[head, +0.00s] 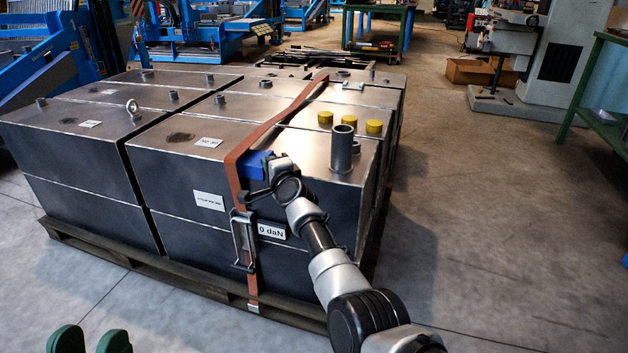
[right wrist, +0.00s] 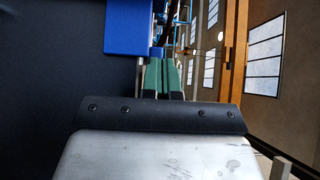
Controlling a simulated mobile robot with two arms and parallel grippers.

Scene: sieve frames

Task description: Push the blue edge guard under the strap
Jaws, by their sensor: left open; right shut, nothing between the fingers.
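The blue edge guard (head: 258,164) sits on the front top edge of a grey metal tank (head: 168,180), just right of the orange strap (head: 236,172). Its left end is at the strap; I cannot tell whether any of it is beneath. My right gripper (right wrist: 163,76) is shut and empty, its green fingers together right by the blue guard (right wrist: 127,28) in the right wrist view; contact is unclear. In the head view my right wrist hides those fingers. My left gripper (head: 91,342) is open and empty at the bottom left, away from the tanks.
A metal ratchet (head: 243,240) hangs on the strap at the front face, beside a "0 daN" label (head: 272,231). A pipe stub (head: 342,148) and yellow caps (head: 325,119) stand on the tank top. The tanks rest on a wooden pallet (head: 130,262).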

